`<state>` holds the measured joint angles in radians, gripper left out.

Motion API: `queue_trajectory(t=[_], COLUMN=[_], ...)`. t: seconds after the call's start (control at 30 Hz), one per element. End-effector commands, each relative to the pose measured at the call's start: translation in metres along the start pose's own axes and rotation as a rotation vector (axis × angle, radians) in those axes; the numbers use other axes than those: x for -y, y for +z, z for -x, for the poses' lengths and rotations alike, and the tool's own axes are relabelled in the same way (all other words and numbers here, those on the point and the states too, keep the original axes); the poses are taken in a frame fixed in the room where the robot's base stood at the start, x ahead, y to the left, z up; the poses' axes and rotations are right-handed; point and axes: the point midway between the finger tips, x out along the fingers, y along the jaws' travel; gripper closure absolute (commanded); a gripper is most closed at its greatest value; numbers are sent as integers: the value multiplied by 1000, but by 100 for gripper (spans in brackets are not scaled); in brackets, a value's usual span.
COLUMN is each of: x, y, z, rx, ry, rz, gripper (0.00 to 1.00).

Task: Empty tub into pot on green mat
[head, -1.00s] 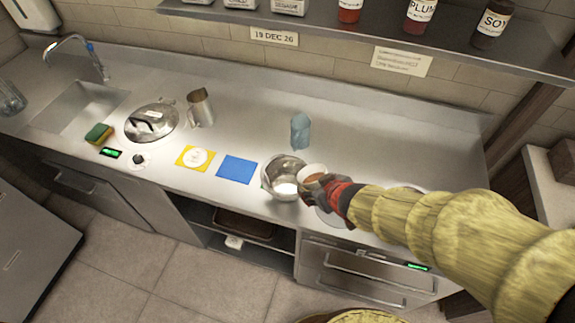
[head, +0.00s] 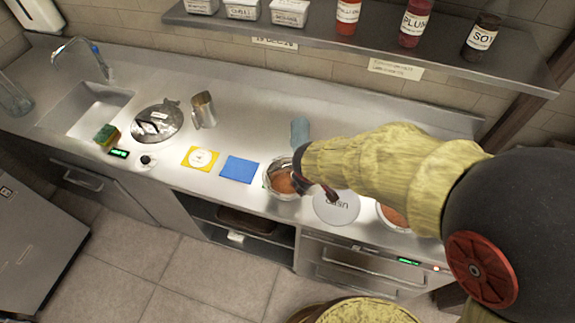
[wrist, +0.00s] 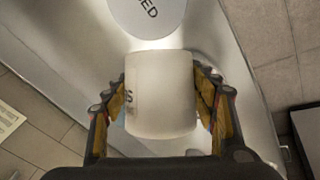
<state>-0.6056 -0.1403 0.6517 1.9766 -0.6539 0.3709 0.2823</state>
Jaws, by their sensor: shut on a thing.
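My gripper (wrist: 162,86) is shut on a white tub (wrist: 158,108), with a finger on each side of it in the wrist view. The tub's contents do not show there, and in the head view the tub is hidden behind my wrist. The steel pot (head: 268,184) stands on the counter in the head view, with my gripper over its right side. Reddish-brown sauce (head: 281,181) shows inside the pot's rim. I see no green mat; whether one lies under the pot, I cannot tell.
A yellow mat (head: 188,156) and a blue mat (head: 239,169) lie left of the pot. A round plate marked USED (head: 337,212) is to the right, beside another container of reddish sauce (head: 393,216). A blue-grey object (head: 300,130) stands behind the pot.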

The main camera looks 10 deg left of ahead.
Motion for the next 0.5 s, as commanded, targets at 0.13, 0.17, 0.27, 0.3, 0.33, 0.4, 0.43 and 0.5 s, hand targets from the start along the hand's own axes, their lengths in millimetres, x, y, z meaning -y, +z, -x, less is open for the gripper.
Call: queue_trajectory(t=[0.13,0.17,0.27,0.3,0.33,0.4,0.43,0.5], x=[-2,-2,-2,-2,-2,-2,-3,-3], y=[-2,-3,-3,-3,-3,-4,-5,-5], z=[5,6,6,7,7,8,9,10], rx=[34,41,66,74,82,98,104,121], ry=[5,6,10,11,12,15,16,18], rz=[14,16,25,29,32,38,41,47], gripper=[83,83,83,83,83,83,83,83])
